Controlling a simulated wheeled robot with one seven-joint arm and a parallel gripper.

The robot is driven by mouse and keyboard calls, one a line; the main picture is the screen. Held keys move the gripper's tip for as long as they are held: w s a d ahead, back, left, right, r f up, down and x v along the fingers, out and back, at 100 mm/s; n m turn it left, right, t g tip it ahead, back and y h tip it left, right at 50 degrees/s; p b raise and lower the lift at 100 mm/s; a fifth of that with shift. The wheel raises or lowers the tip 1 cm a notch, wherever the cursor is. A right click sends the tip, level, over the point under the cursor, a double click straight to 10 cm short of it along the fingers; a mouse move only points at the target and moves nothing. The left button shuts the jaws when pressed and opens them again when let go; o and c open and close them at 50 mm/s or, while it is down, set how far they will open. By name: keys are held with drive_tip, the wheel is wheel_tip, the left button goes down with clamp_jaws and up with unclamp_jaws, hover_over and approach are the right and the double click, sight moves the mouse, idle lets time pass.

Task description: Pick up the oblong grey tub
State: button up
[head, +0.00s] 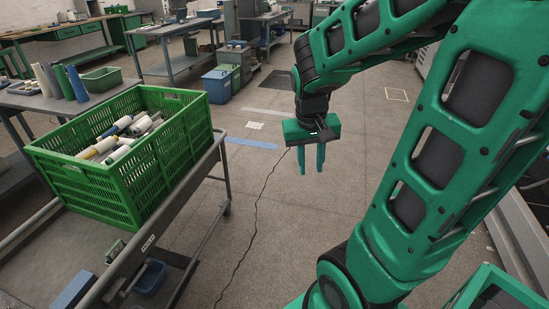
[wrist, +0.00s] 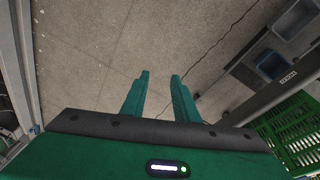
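My gripper (head: 312,172) hangs over bare floor right of the cart, pointing down, its two green fingers apart with nothing between them. In the wrist view the fingers (wrist: 160,75) also show apart and empty. A small blue-grey tub (head: 150,277) sits low on the cart's lower level in the head view. It seems to show at the upper right of the wrist view (wrist: 272,66), beside a paler grey open container (wrist: 293,18) cut by the frame edge. I cannot tell for certain which is the oblong grey tub. My gripper is well away from both.
A green crate (head: 125,207) of bobbins and tubes stands on the cart (head: 196,172). A table with cones and a green tub (head: 101,77) is behind it. Blue and green bins (head: 217,84) stand farther back. A dark cable (head: 258,205) crosses the otherwise open middle floor.

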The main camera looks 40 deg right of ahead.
drive_tip(key=s+a+r+g+y, duration=0.1)
drive_tip(key=s+a+r+y, duration=0.1)
drive_tip(key=s, duration=1.1)
drive_tip(key=shift+s+a+m, duration=0.15)
drive_tip(key=shift+a+m, duration=0.15)
drive_tip(key=shift+a, duration=0.25)
